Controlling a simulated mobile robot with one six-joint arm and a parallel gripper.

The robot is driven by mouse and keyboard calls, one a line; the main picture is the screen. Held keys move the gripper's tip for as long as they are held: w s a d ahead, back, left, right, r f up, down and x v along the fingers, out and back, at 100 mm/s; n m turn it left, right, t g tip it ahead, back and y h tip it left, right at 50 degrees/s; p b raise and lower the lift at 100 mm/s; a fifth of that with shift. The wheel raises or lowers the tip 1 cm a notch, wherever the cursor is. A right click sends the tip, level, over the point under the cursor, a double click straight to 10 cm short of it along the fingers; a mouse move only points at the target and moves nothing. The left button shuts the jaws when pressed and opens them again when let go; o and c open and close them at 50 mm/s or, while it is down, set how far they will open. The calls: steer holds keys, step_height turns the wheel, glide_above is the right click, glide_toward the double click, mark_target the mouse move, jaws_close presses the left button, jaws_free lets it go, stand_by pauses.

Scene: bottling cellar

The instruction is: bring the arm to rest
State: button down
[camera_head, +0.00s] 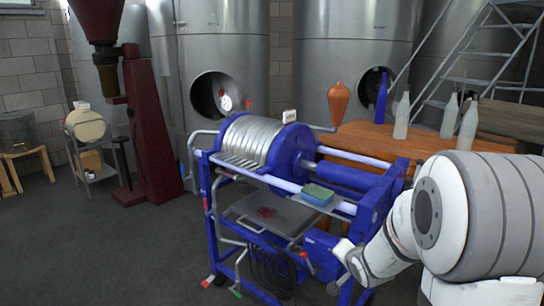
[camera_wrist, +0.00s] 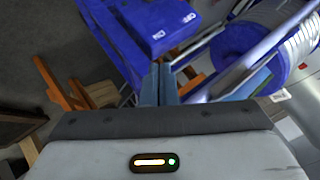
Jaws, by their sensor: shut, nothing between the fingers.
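My arm reaches in from the right in the head view, with its white end (camera_head: 352,258) low beside the blue filter machine (camera_head: 375,205). The fingers are not clear there. In the wrist view my gripper (camera_wrist: 160,72) shows as two narrow grey-blue fingers close together, shut with nothing between them. They point towards the blue frame of the machine (camera_wrist: 118,40). I cannot tell whether they touch it. The gripper's pale housing with a small lit indicator fills the bottom of that view.
Several bottles (camera_head: 402,115) stand on a wooden table (camera_head: 358,138) behind. Steel tanks (camera_head: 345,55) line the back. Open floor (camera_head: 110,245) lies left.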

steer(key=s+a+r+n+g+p, duration=0.2)
steer(key=s+r, duration=0.3)
steer(key=s, duration=0.4)
steer(key=s+a+r+n+g+p, duration=0.2)
steer(key=s+r, duration=0.4)
steer(key=s, duration=0.3)
steer(key=s+a+r+n+g+p, duration=0.2)
steer(key=s+r+n+g+p, duration=0.1)
steer(key=s, duration=0.6)
step_height(320, 180, up, 2)
steer(key=shift+r+n+g+p, duration=0.25)
steer(key=shift+n+g+p, duration=0.2)
steer(key=shift+n, duration=0.55)
